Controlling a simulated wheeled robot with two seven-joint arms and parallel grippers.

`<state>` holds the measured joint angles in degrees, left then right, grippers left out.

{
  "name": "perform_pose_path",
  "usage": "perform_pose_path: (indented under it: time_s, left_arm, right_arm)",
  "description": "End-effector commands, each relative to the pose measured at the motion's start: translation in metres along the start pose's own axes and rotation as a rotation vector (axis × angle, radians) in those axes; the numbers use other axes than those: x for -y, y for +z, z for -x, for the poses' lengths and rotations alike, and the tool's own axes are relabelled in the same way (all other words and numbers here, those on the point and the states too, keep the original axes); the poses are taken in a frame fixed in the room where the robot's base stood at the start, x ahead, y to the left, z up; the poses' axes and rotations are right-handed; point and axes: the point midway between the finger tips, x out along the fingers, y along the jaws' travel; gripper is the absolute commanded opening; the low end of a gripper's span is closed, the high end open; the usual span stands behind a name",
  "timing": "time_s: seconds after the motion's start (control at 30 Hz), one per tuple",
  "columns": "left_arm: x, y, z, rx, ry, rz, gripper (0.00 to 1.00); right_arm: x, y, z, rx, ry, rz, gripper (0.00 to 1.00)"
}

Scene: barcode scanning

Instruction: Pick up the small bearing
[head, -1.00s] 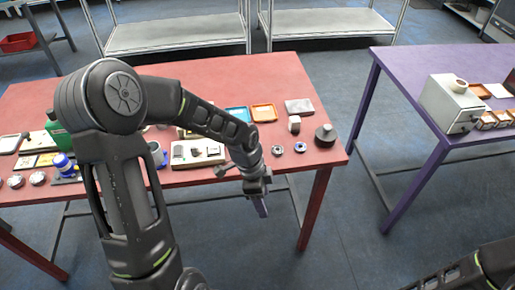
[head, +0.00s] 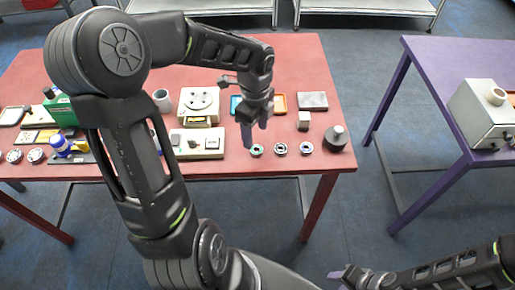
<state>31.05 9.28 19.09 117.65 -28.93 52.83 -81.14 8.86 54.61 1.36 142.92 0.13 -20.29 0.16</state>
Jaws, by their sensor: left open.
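Three small ring-shaped parts that look like bearings lie in a row near the front edge of the red table: a left ring (head: 257,151), a middle ring (head: 280,149) and a right ring (head: 306,148). They look close in size, and I cannot tell which is the small bearing. My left gripper (head: 254,133) is open and points down just above and slightly left of the left ring, with nothing visible in it. My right gripper (head: 346,273) is low at the bottom of the view, away from the table; its jaw opening is unclear.
A dark round weight-like part (head: 336,139) stands right of the rings. A small pale block (head: 304,121) and a grey plate (head: 313,101) lie behind them. A beige device (head: 197,144) is at the left. The purple table (head: 424,80) stands apart at right.

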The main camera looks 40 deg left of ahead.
Motion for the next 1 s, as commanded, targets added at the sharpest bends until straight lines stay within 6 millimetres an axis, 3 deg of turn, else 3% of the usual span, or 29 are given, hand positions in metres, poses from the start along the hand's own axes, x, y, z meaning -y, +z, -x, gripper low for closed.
perform_pose_path:
  time_s: [0.17,0.57,0.83,1.0]
  left_arm:
    - [0.000,-0.001,-0.018,-0.002,0.002,0.000,0.61]
    - [0.000,-0.001,-0.025,-0.002,0.002,0.001,0.61]
    - [0.002,-0.002,-0.063,-0.003,0.003,0.002,0.61]
    - [0.003,-0.002,-0.071,-0.002,-0.001,0.002,0.61]
  right_arm:
    - [0.000,0.000,0.001,0.000,0.000,0.000,0.36]
    - [0.001,0.000,0.002,0.000,0.000,0.000,0.36]
    - [0.002,0.000,0.006,0.001,0.002,-0.001,0.36]
    - [0.002,0.001,0.006,0.001,0.002,-0.001,0.36]
